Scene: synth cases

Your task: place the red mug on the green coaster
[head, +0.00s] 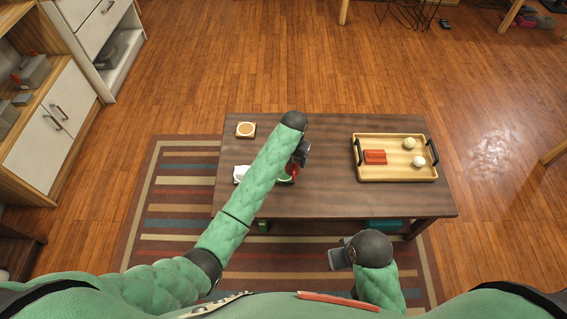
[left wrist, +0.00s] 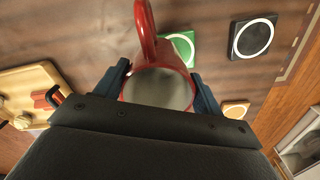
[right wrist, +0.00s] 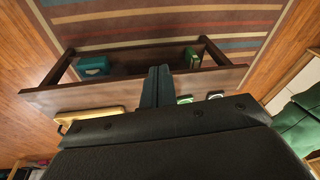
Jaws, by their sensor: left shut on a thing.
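The red mug (left wrist: 180,68) is between the fingers of my left gripper (left wrist: 160,88), its pale inside facing the camera and its handle toward the top of the left wrist view. In the head view my left gripper (head: 302,153) is over the table, and only a bit of the mug (head: 293,171) shows. The green coaster (head: 285,179) lies on the table by the mug, partly hidden; the left wrist view shows it (left wrist: 184,45) partly behind the mug. I cannot tell the gap between them. My right gripper (right wrist: 157,86) is shut and empty, near the table's front edge.
A tan coaster (head: 245,129) lies at the table's back left. A dark coaster with a white ring (left wrist: 252,36) is near the green one. A wooden tray (head: 398,174) at the right holds a red block (head: 375,157) and two white balls. The table's (head: 330,195) middle is clear.

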